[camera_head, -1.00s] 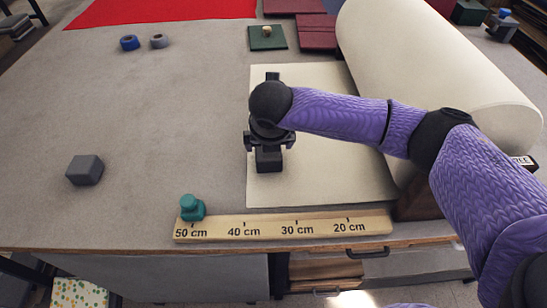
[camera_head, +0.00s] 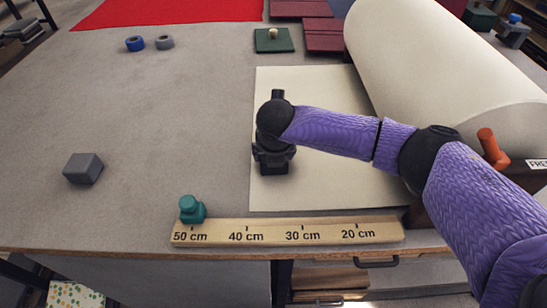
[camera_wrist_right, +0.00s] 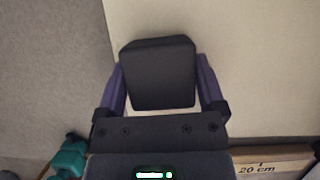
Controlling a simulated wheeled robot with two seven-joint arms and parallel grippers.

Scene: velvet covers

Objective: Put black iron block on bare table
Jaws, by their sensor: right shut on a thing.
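The black iron block (camera_wrist_right: 158,73) sits between the two fingers of my right gripper (camera_wrist_right: 163,90) in the wrist view. My right gripper (camera_head: 274,158) is shut on it, at the cream paper sheet (camera_head: 325,185). In the head view the gripper covers most of the block, and I cannot tell whether it touches the sheet. The bare grey table (camera_head: 150,120) lies left of the sheet. My left gripper is not in view.
A dark grey block (camera_head: 83,168) stands on the left of the table. A teal knob piece (camera_head: 191,209) sits at the left end of a wooden ruler (camera_head: 300,231) along the front edge. A large cream roll (camera_head: 440,70) lies right. Blue (camera_head: 135,43) and grey (camera_head: 165,42) rings lie far left.

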